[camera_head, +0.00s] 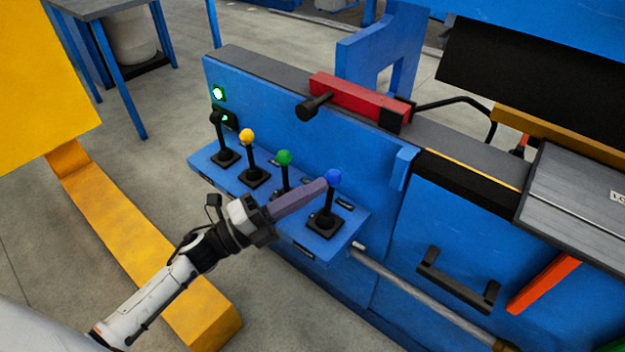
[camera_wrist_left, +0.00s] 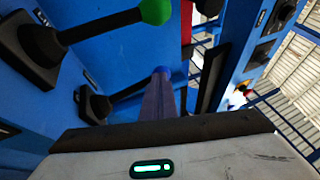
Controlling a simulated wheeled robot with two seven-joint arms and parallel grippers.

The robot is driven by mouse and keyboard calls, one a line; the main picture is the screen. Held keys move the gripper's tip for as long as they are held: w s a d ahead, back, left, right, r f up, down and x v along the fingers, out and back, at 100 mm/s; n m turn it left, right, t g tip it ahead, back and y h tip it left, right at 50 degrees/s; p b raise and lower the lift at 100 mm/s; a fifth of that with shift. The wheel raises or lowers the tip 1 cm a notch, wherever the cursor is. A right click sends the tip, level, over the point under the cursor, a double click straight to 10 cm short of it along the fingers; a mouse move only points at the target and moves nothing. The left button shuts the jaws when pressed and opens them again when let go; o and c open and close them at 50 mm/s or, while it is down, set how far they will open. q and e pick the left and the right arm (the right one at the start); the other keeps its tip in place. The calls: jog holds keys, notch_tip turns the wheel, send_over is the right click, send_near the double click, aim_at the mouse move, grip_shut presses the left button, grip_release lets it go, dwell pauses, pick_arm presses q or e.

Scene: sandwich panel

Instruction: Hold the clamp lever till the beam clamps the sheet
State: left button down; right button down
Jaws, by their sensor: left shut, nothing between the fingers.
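A control shelf (camera_head: 307,240) on the blue machine carries a row of levers with black, yellow, green and blue knobs. The blue-knobbed lever (camera_head: 334,178) is at the right end; its knob also shows in the wrist view (camera_wrist_left: 161,73). My left gripper (camera_head: 324,186) is shut and empty, its fingertips at the blue knob, seemingly against its near-left side; exact contact cannot be told. The green-knobbed lever (camera_head: 284,158) stands just beyond the fingers. A wide black beam-like part (camera_head: 530,75) is at the upper right. A flat grey sheet or plate (camera_head: 575,200) lies below it. My right gripper is out of view.
A red block (camera_head: 350,97) with a black handle sits on the machine top. Green lamps (camera_head: 218,93) glow on its left panel. A yellow rail (camera_head: 130,230) lies along the floor at left. A black handle (camera_head: 458,280) juts from the machine front.

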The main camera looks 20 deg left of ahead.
pick_arm(q)
jog(key=shift+w+r+b, duration=0.1)
jog(key=shift+b, duration=0.25)
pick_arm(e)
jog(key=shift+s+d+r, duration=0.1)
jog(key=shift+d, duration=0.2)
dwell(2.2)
pick_arm(q)
jog(key=b+v, duration=0.1)
jog(key=v, duration=0.3)
jog(key=shift+a+f, duration=0.15)
jog(key=shift+f, duration=0.1)
jog(key=v, duration=0.9)
jog(key=shift+s+a, duration=0.2)
jog(key=shift+s, duration=0.2)
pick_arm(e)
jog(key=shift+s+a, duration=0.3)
pick_arm(q)
jog(key=shift+r, duration=0.1)
